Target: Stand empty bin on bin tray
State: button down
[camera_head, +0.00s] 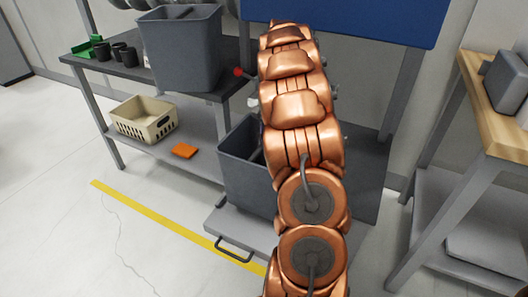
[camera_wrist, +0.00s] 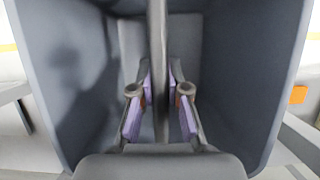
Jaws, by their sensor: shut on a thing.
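A dark grey bin (camera_head: 242,182) is at the middle of the head view, partly behind my copper arm. It looks upright, over the low grey bin tray (camera_head: 214,222). I cannot tell whether its base touches the tray. In the wrist view I look down into a grey bin (camera_wrist: 62,80) that appears empty apart from my fingers. My gripper (camera_wrist: 158,92) is shut on the bar (camera_wrist: 158,30) crossing its middle, one purple-padded finger on each side. My gripper is hidden in the head view. Another grey bin (camera_head: 181,48) stands on the bench at upper left.
The dark bench (camera_head: 128,72) holds black cups (camera_head: 119,52) and green parts (camera_head: 92,47). Its lower shelf has a beige basket (camera_head: 145,119) and an orange item (camera_head: 184,151). A yellow line (camera_head: 150,218) crosses the open floor. A wood-topped table (camera_head: 487,105) stands at right.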

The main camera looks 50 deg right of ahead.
jog(key=shift+w+d+f, duration=0.1)
jog(key=shift+w+d, duration=0.05)
jog(key=shift+w, duration=0.3)
jog(key=shift+f, duration=1.65)
jog(key=shift+f+b, duration=0.1)
jog(key=shift+b, duration=0.2)
jog(key=c, duration=1.2)
grip_release()
jog(key=shift+f, duration=0.1)
jog(key=shift+o, duration=0.2)
